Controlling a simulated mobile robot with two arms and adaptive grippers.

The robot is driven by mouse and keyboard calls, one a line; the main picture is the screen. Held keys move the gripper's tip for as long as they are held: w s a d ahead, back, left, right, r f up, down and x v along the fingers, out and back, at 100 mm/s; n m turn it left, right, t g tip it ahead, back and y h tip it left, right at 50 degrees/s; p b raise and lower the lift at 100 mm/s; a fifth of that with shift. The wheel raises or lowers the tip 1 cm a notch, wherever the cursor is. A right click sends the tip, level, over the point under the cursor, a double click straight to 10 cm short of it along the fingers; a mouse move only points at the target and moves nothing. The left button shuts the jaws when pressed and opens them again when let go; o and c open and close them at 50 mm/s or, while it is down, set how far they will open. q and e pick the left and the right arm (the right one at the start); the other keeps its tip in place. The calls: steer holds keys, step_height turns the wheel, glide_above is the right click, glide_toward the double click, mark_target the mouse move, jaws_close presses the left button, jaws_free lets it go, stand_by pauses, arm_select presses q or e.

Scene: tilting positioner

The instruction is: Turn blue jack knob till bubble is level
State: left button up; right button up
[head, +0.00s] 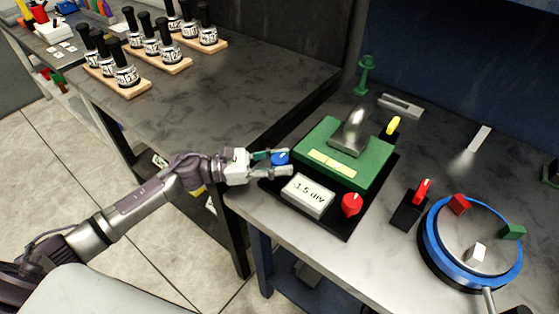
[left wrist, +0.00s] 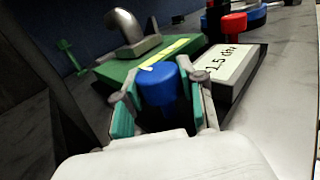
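The blue jack knob (head: 281,158) sits at the left corner of the green tilting block (head: 368,172). My left gripper (head: 279,163) reaches it from the left, with one finger on each side. In the left wrist view the blue knob (left wrist: 157,84) stands between the teal-padded fingers (left wrist: 160,92), with a dark gap at the right pad; contact at the left pad is unclear. A white readout (head: 308,194) shows about "-1.5 div". A yellow strip (head: 331,163) lies on the block; no bubble can be made out. My right gripper is not in view.
A red knob (head: 351,203) and a yellow knob (head: 393,125) stand at other corners of the block. A red-handled switch (head: 422,192) and a blue-rimmed round table (head: 431,249) are at right.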

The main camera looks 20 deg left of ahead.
arm_select(q)
steer(key=c, duration=0.5)
steer(key=shift+o, duration=0.2)
steer(key=shift+n+t+y, duration=0.3)
steer(key=shift+n+t, duration=0.1)
steer(key=shift+s+n+t+y+p, duration=0.1)
steer(key=shift+n+t+y+p, duration=0.3)
steer(key=shift+t, duration=0.4)
steer(key=n+t+y+p, duration=0.1)
steer(key=n+t+y, duration=0.1)
steer(key=t, duration=0.1)
steer(key=shift+r+n+y, duration=0.15)
steer(key=shift+n+y, duration=0.25)
steer(key=n+t+y+p, duration=0.2)
steer(key=n+t+y, duration=0.1)
steer(key=y, duration=0.1)
steer(key=shift+n+y+p, duration=0.3)
steer(key=shift+p, duration=0.05)
steer(key=n+t+y+p, duration=0.1)
steer(key=n+y, duration=0.1)
steer(key=y, duration=0.1)
steer(key=shift+n+t+y+p, duration=0.35)
steer(key=shift+n+y, duration=0.45)
steer(key=shift+y, duration=0.7)
